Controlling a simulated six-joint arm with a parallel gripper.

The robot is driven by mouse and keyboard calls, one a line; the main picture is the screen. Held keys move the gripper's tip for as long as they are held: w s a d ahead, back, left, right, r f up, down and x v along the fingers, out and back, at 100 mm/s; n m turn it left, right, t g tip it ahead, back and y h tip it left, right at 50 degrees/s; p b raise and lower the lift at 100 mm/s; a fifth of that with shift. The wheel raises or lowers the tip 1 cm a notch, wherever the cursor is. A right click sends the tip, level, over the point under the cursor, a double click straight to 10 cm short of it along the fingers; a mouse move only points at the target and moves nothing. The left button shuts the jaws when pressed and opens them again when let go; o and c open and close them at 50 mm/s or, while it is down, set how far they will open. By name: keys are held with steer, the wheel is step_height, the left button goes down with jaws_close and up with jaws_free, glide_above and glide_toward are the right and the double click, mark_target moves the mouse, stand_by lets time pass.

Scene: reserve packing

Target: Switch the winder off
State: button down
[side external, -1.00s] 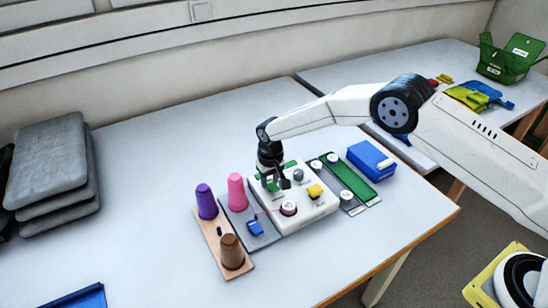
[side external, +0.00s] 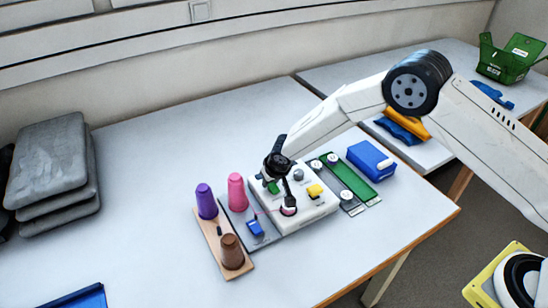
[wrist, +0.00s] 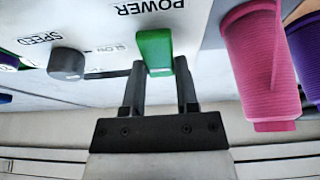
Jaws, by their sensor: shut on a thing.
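The winder is a white box (side external: 320,209) on the table, with a grey knob (wrist: 66,63) marked SPEED and a green switch (wrist: 154,50) marked POWER. In the wrist view my gripper (wrist: 160,82) has one finger on each side of the green switch and is shut on it. In the side view my gripper (side external: 276,180) is over the back left of the winder, its fingertips partly hidden. A pink thread runs from the pink cone (side external: 236,193) toward the front of the winder. I cannot tell which way the switch is set.
A purple cone (side external: 206,202) and a brown cone (side external: 231,252) stand on a wooden strip left of the winder. A yellow block (side external: 315,190) is on the winder. A green board and a blue box (side external: 371,160) lie to its right. The table's left middle is clear.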

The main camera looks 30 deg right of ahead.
steer(key=shift+d+t, duration=0.15)
steer(key=shift+t, duration=0.25)
stand_by(0.4)
steer(key=shift+c, duration=1.8)
jaws_free()
steer(key=shift+s+r, duration=0.1)
steer(key=shift+r, duration=0.05)
steer(key=v, duration=0.7)
steer(key=shift+r, duration=0.25)
steer(key=shift+s+r, duration=0.1)
steer(key=shift+s, duration=0.05)
steer(key=s+d+r+g, duration=0.1)
steer(key=s+d+r, duration=0.2)
steer(key=s+d, duration=0.2)
steer(key=s+d+r+g, duration=0.1)
steer(key=s+d+r, duration=0.2)
steer(key=s, duration=0.8)
steer(key=s+d+r, duration=0.4)
steer(key=s+d, duration=0.4)
steer(key=s, duration=0.1)
steer(key=shift+g, duration=0.4)
